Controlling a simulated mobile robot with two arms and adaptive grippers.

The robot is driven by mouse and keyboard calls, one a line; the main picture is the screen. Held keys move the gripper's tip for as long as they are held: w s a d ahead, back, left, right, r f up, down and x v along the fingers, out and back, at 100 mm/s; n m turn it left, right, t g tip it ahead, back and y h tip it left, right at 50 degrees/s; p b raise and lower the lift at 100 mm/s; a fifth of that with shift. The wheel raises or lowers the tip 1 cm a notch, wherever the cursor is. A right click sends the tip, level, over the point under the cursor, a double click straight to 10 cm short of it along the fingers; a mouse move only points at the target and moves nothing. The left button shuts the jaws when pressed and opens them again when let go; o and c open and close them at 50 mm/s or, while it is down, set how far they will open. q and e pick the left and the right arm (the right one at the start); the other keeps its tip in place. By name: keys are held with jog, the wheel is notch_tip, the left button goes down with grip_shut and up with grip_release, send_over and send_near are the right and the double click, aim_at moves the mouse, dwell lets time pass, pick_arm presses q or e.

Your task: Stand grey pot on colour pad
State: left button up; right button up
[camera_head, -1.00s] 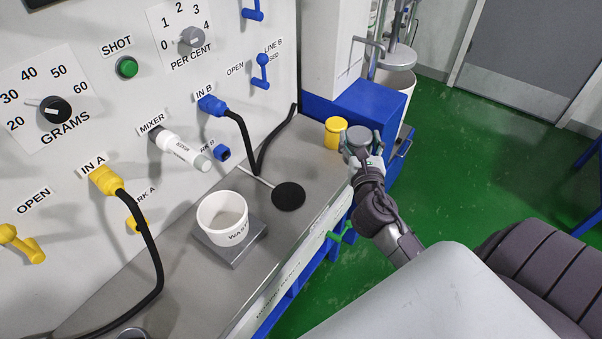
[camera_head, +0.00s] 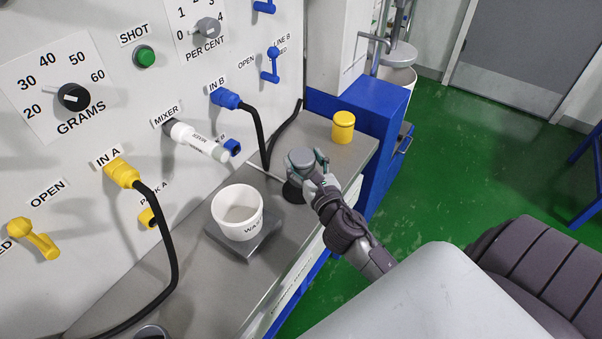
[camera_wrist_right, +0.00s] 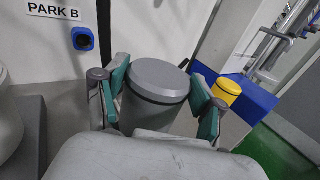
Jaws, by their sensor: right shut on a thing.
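The grey pot (camera_head: 300,157), a grey lidded cylinder, is upright in my right gripper (camera_head: 307,166). In the right wrist view, the grey pot (camera_wrist_right: 157,95) sits between the two teal-padded fingers of my right gripper (camera_wrist_right: 162,98), which is shut on it. A black round pad (camera_head: 291,193) on the steel bench, which looks like the colour pad, shows partly below the pot. The gripper and pot hide the rest of it. I cannot tell whether the pot's base touches the pad. My left gripper is not in view.
A yellow lidded pot (camera_head: 343,127) stands behind at the bench's right end. A white waste cup (camera_head: 238,213) stands on a square plate to the left. The black hose (camera_head: 259,135) and the white mixer (camera_head: 198,141) are near the panel. The bench's front edge is close.

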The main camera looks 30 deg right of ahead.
aim_at(301, 173)
jog(key=shift+w+a+f, duration=0.15)
jog(key=shift+w+a, duration=0.05)
jog(key=shift+w, duration=0.05)
jog(key=shift+f+b, duration=0.9)
jog(key=shift+f, duration=1.1)
jog(key=shift+f, duration=0.1)
jog(key=o, duration=1.3)
